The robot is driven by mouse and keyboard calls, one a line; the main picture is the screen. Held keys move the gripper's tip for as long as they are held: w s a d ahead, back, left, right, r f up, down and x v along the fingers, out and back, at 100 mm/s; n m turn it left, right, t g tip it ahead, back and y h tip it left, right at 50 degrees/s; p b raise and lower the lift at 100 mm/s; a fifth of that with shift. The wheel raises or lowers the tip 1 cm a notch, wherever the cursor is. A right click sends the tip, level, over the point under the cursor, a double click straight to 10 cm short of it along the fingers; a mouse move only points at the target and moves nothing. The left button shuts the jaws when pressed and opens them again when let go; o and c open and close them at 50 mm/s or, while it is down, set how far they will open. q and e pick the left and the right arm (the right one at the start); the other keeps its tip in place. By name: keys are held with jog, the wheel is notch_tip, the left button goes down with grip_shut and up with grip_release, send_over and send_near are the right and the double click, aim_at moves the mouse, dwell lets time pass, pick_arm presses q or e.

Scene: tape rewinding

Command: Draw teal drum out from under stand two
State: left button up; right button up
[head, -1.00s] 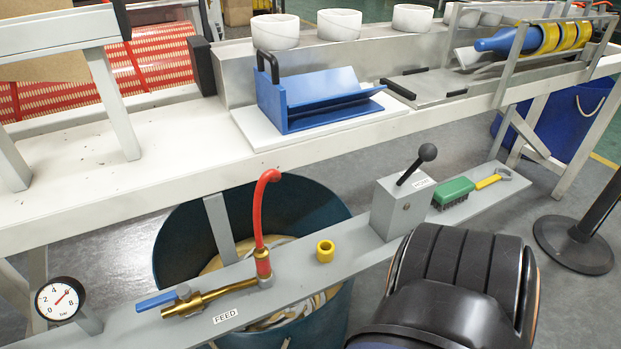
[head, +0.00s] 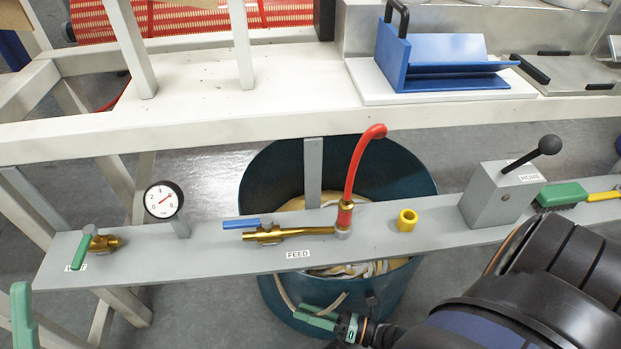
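The teal drum (head: 262,182) stands on the floor under the grey rail (head: 215,258), below the white bench. It is open-topped, holds tan and white coiled material, and has a thin pale handle (head: 287,299) at its near side. My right gripper (head: 318,318) is at the near lower wall of the drum, beside the handle; its green fingers overlap the drum in view, and I cannot tell whether it touches or grips anything. A green piece at the lower left edge may be a finger of my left gripper (head: 22,312). No stand number is readable.
The rail carries a gauge (head: 163,201), a green-handled valve (head: 98,243), a blue-handled FEED valve (head: 270,233) with red hose, a yellow ring (head: 407,220) and a lever box (head: 497,195). Bare floor shows left and right of the drum.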

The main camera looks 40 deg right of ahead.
grip_shut()
dwell(1.2)
